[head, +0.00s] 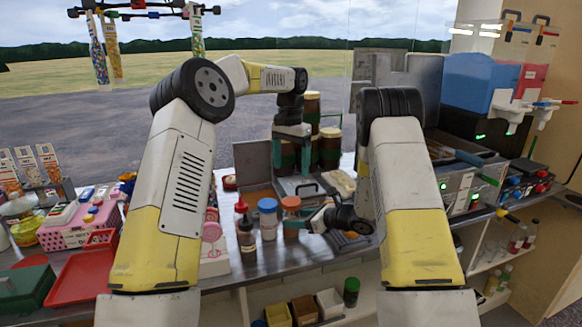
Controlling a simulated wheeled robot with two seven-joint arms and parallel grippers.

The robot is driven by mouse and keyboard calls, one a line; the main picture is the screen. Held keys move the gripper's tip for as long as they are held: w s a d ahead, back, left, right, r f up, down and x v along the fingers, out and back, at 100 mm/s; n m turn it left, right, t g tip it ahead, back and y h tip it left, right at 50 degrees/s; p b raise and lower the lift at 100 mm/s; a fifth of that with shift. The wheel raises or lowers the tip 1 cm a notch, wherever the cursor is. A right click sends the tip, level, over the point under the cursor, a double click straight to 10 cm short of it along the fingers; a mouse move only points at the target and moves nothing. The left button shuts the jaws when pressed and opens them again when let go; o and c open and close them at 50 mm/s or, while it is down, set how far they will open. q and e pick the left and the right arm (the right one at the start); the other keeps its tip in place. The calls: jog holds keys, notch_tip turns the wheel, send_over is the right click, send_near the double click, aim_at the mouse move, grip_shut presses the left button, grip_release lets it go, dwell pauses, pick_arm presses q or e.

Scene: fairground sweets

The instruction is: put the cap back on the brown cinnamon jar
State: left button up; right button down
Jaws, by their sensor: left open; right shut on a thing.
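A small jar with an orange-brown top (291,204) stands on the metal counter, right of a blue-topped jar (267,207); I take it for the cinnamon jar. I cannot tell whether that top is a cap or the contents, and I make out no separate loose cap. My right gripper (309,222) is low over the counter and points left. Its fingers reach the right side of this jar and appear shut on its body. My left gripper (291,158) is open and points down, above and behind the jar, apart from it.
A red-tipped dark bottle (245,228) stands left of the blue-topped jar. Tall dark jars with tan lids (330,133) stand behind my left gripper. A pink basket (68,236) and a red tray (80,277) lie left. Dispensers (480,82) and a control box (462,190) are on the right.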

aim_at(299, 218)
jog(key=shift+c, duration=2.3)
grip_release()
jog(key=v, duration=0.6)
jog(key=shift+s+d+r, duration=0.15)
jog(key=shift+s+d, duration=0.1)
jog(key=shift+d, duration=0.05)
jog(key=shift+s+d+r, duration=0.2)
jog(key=shift+s+d, duration=0.1)
jog(key=shift+d, duration=0.1)
jog(key=shift+r, duration=0.1)
